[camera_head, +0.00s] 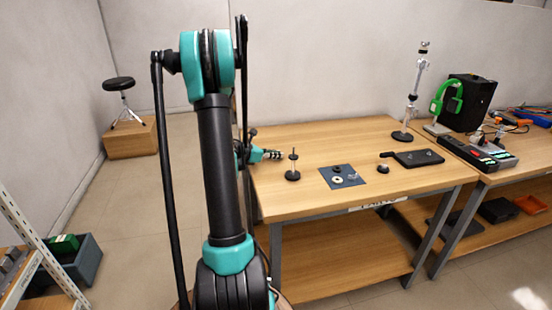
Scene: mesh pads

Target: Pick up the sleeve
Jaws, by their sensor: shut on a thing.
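My gripper (278,155) reaches in over the left end of the wooden table (300,204), pointing right. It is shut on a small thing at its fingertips. I take this to be the sleeve, but it is too small to make out clearly. A thin upright post (292,173) on a round black base stands just right of and below the fingertips in the picture. A small dark disc (294,156) shows near the post's top, close to the fingertips. I cannot tell whether the gripper touches it. My arm hides part of the table's left edge.
A blue mat (328,173) with a dark ring, a pale washer and small metal pieces lies mid-table. A small round part (382,169) and a black plate (418,158) lie right of it. A metal stand (403,133) rises behind. The table's front strip is clear.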

